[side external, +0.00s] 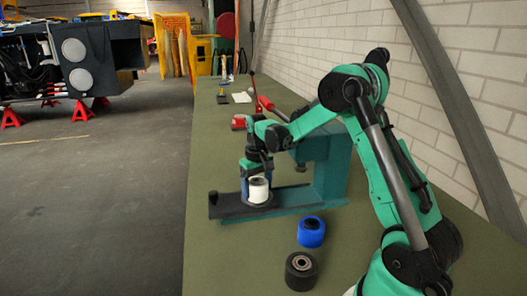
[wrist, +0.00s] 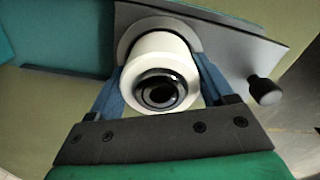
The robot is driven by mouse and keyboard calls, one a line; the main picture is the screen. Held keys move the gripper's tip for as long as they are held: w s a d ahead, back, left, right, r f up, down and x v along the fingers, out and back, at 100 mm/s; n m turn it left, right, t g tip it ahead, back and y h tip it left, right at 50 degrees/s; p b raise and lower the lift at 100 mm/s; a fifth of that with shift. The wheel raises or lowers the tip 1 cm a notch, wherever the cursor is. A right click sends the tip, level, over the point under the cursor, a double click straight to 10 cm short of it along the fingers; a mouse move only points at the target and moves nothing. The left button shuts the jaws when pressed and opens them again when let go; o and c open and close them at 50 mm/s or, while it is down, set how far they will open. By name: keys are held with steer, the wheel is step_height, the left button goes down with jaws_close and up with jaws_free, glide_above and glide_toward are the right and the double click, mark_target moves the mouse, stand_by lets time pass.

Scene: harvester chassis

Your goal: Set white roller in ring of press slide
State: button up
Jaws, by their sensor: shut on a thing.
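The white roller (side external: 258,189) stands upright at the slide of the press. My gripper (side external: 257,180) is shut on it, and in the wrist view the roller (wrist: 137,60) sits between the two blue fingers (wrist: 160,88), its dark hub facing the camera. The press slide (side external: 228,207) is a dark flat plate with a knob at its outer end; it also shows in the wrist view (wrist: 235,52). A grey ring edge (wrist: 128,38) shows behind the roller's far side. Whether the roller is fully seated in the ring I cannot tell.
The teal press frame (side external: 335,165) rises right of the slide. A blue roller (side external: 311,232) and a black roller (side external: 301,270) stand on the green bench (side external: 225,270) in front. Red-handled tools (side external: 265,103) lie farther back. The bench's left front is clear.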

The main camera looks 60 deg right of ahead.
steer(key=shift+f, duration=0.15)
steer(key=o, duration=1.2)
steer(key=shift+o, duration=0.2)
steer(key=shift+r, duration=2.85)
steer(key=shift+a+r, duration=0.1)
steer(key=shift+a, duration=0.05)
steer(key=s+a+r+n+t, duration=0.2)
steer(key=s+a+t, duration=0.1)
steer(key=a, duration=0.6)
steer(key=s+a+r+n+t, duration=0.2)
steer(key=s+a+t, duration=0.2)
steer(key=a, duration=0.4)
steer(key=shift+s+a+n, duration=0.3)
steer(key=shift+s+a, duration=0.05)
steer(key=shift+s, duration=0.4)
